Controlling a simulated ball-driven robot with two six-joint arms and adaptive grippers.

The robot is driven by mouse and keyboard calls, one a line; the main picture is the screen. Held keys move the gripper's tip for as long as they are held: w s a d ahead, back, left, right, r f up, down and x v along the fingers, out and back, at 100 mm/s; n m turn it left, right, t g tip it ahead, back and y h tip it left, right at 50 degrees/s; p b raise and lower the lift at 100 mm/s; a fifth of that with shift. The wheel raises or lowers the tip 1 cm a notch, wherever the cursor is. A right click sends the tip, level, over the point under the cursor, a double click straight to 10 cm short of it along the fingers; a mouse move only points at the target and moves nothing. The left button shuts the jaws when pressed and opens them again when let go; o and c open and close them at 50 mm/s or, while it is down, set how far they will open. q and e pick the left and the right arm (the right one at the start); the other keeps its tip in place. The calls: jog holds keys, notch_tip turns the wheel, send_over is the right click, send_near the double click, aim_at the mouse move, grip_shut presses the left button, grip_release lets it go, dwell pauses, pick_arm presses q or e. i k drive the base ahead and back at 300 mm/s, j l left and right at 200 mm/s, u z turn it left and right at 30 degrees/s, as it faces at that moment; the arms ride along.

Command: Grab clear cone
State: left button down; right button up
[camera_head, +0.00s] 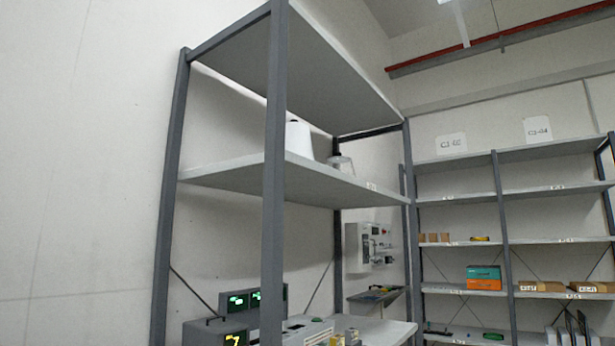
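A clear, see-through cone-like vessel (343,165) stands on the middle shelf (325,181) of the near grey rack, toward its right end. Its lower part is partly hidden, and its outline is small and faint. An opaque white cone-shaped object (298,137) stands on the same shelf to its left, partly hidden by the front post. The two objects stand apart. Neither of my grippers is in view.
The rack's dark front post (274,200) and top shelf (290,60) frame the middle shelf. Devices with green displays (240,300) sit on the lower surface. A grey wall unit (370,246) hangs behind. More shelving (500,210) with boxes stands at right.

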aim_at(345, 164)
jog(key=i+l+u, duration=0.3)
jog(key=l+u, duration=0.3)
jog(key=i+l+u, duration=0.15)
jog(key=l+u, duration=0.15)
jog(key=l, duration=0.1)
